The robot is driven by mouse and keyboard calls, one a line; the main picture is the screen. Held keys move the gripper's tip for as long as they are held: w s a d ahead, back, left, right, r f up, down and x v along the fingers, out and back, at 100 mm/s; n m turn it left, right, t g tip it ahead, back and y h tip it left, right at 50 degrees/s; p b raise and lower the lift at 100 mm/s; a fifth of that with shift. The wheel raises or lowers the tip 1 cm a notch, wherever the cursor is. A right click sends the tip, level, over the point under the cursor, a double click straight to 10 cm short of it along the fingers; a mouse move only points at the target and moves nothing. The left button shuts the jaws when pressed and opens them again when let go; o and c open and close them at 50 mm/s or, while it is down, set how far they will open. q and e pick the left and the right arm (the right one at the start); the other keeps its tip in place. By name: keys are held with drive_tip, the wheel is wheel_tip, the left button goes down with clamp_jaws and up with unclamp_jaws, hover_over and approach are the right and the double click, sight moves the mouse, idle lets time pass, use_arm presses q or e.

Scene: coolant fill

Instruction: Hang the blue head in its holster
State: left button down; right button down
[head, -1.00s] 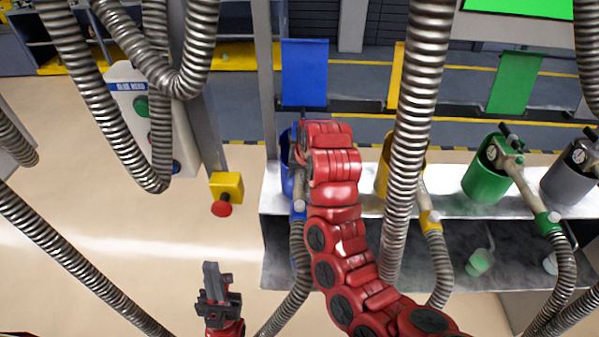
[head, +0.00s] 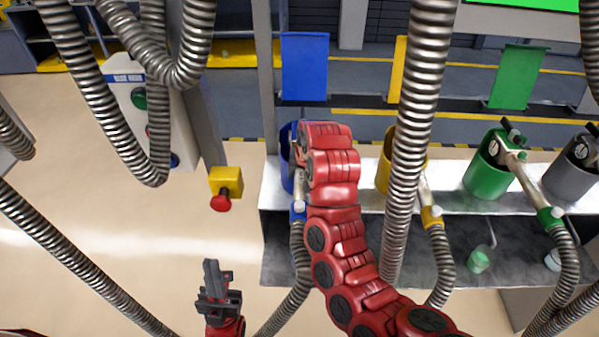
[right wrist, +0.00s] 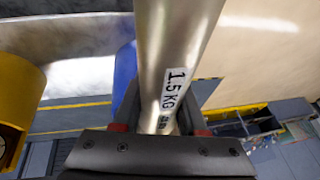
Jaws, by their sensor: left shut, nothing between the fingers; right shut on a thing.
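The blue head (head: 299,190) is a silver handle with a blue collar and a grey ribbed hose below. It is at the front of the blue holster (head: 288,166), a round cup on the bench's left end. My right wrist covers its upper end, so I cannot tell how far it sits in the cup. In the right wrist view my right gripper (right wrist: 160,122) is shut on the silver handle (right wrist: 172,62), which bears a "1.5 KG" label. The blue holster (right wrist: 124,70) shows behind it. My left gripper (head: 213,285) is shut and empty, low over the floor.
Yellow (head: 384,168), green (head: 489,172) and grey (head: 571,172) holsters stand to the right on the bench. A thick ribbed hose (head: 408,140) hangs close right of my right arm. A yellow box with a red button (head: 225,187) is to the left.

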drive_tip(key=shift+f, duration=0.45)
drive_tip(key=shift+c, duration=1.8)
unclamp_jaws()
drive_tip(key=p+v, duration=0.3)
drive_tip(key=v, duration=0.7)
drive_tip(key=shift+a+r, duration=0.1)
drive_tip(key=shift+a, duration=0.05)
drive_tip(key=p+v, duration=0.7)
drive_tip(key=p, duration=0.1)
